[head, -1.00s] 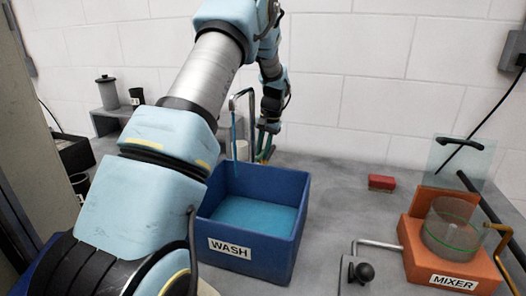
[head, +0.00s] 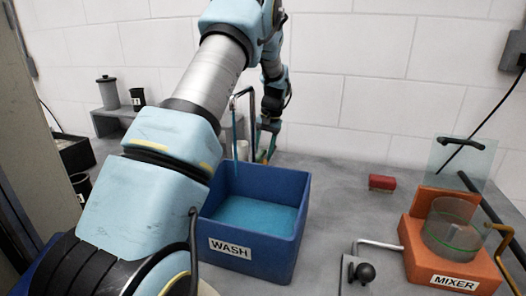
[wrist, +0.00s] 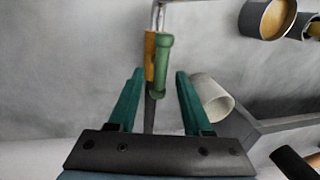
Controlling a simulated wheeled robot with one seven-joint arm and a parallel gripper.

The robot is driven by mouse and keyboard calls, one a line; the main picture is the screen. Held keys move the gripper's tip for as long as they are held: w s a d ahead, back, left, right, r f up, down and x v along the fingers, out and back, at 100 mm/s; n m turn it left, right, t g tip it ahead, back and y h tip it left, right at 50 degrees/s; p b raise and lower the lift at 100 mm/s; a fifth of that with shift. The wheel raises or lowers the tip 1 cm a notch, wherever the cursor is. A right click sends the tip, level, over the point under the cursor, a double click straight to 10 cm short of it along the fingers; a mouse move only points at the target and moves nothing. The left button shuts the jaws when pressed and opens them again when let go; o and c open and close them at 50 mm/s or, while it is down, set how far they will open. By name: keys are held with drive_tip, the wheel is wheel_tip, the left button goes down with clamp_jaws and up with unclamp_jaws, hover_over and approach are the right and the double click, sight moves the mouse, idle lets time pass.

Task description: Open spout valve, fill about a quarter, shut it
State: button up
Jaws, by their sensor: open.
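The blue basin marked WASH (head: 253,251) stands open on the bench with blue liquid (head: 255,213) in it. The bent metal spout (head: 250,92) stands behind it, and a thin blue stream (head: 236,140) falls from it into the basin. My gripper (head: 267,143) is behind the basin, beside the spout post. In the wrist view my gripper (wrist: 159,73) is open, its two green fingers apart. A green valve handle (wrist: 163,68) beside a brass-coloured part (wrist: 150,58) lies between and just past the fingertips. I see no finger closed on it.
An orange MIXER unit (head: 412,258) with a clear cylinder stands at the right, a black-knobbed lever (head: 363,273) beside it. A red block (head: 382,183) lies on the bench. A pale cup (wrist: 208,98) is close to the right finger in the wrist view.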

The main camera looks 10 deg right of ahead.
wheel_tip(320, 180, up, 11)
drive_tip(key=d+b, duration=0.2)
drive_tip(key=b, duration=0.1)
drive_tip(key=shift+s+f, duration=0.2)
drive_tip(key=shift+s, duration=0.25)
